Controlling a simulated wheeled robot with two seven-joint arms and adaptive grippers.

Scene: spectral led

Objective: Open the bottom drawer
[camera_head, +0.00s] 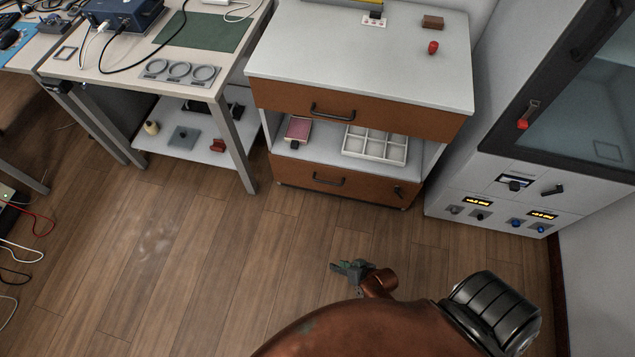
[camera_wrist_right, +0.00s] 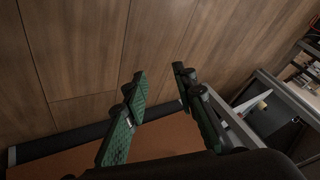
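The bottom drawer (camera_head: 362,187) is the low brown front of the white cabinet, and it looks shut. My right gripper (camera_head: 337,267) is over the floor in front of the cabinet, apart from the handle. In the right wrist view my right gripper (camera_wrist_right: 160,75) has its green-padded fingers apart with nothing between them. A brown panel (camera_wrist_right: 165,142) with a dark edge lies behind the fingers there; I cannot tell which part it is. My left gripper is not in view.
The top drawer (camera_head: 400,115) also looks shut, above an open shelf with a white divided tray (camera_head: 375,158). A metal-legged table (camera_head: 243,150) stands left of the cabinet, a grey unit (camera_head: 460,180) with knobs right. The wooden floor (camera_head: 230,260) in front is clear.

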